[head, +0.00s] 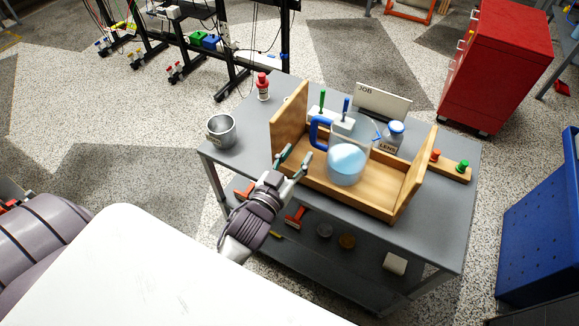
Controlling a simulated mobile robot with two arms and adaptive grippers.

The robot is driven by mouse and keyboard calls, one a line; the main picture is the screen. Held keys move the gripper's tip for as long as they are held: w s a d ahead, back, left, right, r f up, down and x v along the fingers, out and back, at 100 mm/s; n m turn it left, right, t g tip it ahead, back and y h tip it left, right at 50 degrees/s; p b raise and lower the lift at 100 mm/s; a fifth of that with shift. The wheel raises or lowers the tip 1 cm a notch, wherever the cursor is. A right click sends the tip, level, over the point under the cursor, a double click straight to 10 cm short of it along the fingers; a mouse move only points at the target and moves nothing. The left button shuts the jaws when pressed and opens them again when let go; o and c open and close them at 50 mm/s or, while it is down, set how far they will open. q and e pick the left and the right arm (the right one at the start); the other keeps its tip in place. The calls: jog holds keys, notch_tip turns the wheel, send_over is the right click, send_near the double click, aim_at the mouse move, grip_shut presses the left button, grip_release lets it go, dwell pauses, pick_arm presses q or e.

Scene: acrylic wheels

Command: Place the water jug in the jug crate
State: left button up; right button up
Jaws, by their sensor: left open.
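The water jug (347,166) is clear with light blue contents and a blue handle (318,132) on its left side. It appears upright inside the wooden jug crate (414,185), between the two tall end boards and near the middle. My left gripper (296,156) is open and empty, at the crate's front left, just left of the jug and apart from its handle. My right gripper is not in view.
A metal cup (221,131) and a red bottle (263,87) stand left of the crate on the grey table (243,165). A blue-capped bottle (393,137), a JOB sign (383,101) and a wooden peg strip (454,168) lie behind and right. The table's front left is clear.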

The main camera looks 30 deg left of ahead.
pick_arm(q)
jog(key=s, duration=0.3)
jog(key=shift+s, duration=0.3)
